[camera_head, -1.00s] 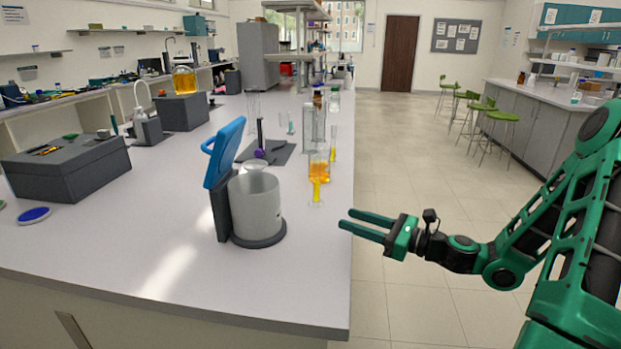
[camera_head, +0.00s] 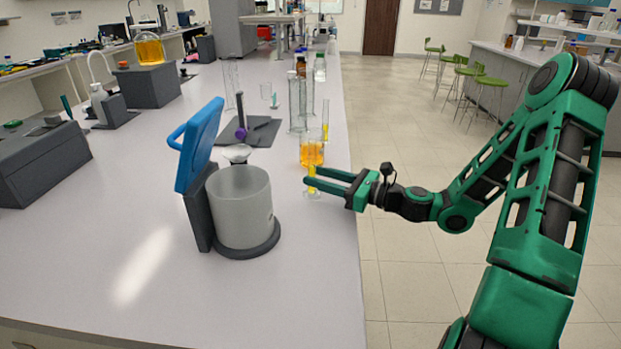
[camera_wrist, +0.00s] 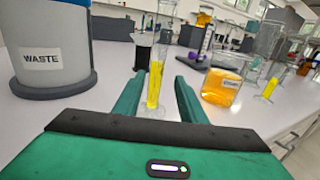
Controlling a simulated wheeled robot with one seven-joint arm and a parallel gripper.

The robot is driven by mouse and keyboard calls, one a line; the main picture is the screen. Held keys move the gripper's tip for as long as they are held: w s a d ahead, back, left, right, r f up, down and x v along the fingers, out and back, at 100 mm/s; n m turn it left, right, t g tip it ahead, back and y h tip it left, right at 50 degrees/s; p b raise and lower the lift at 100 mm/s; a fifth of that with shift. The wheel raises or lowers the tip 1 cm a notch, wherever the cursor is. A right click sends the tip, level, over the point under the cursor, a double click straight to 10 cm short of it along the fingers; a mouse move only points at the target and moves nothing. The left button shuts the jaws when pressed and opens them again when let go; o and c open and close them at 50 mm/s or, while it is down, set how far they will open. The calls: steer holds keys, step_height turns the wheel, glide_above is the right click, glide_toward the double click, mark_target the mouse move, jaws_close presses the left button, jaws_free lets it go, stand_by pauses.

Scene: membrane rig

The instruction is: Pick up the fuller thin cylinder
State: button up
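A thin clear cylinder with yellow liquid (camera_head: 312,183) stands upright near the counter's right edge. In the wrist view this cylinder (camera_wrist: 155,85) shows a tall yellow column. A second thin cylinder (camera_head: 325,118) stands farther back; in the wrist view it is at the right (camera_wrist: 270,87), with a shorter yellow column. My gripper (camera_head: 308,176) is open, its fingers level with the near cylinder's lower part. In the wrist view the cylinder stands between the fingertips (camera_wrist: 159,82); I see no clear contact.
A beaker of orange liquid (camera_head: 312,150) stands close behind the near cylinder. A grey waste bin (camera_head: 240,205) with a raised blue lid (camera_head: 199,145) stands to its left. Taller glass cylinders (camera_head: 297,105) stand behind. The front counter is clear.

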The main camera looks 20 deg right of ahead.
steer(key=shift+s+a+x, duration=0.15)
steer(key=shift+x, duration=1.35)
steer(key=shift+s+a+x, duration=0.1)
steer(key=shift+x, duration=1.4)
steer(key=shift+f, duration=0.1)
jaws_close()
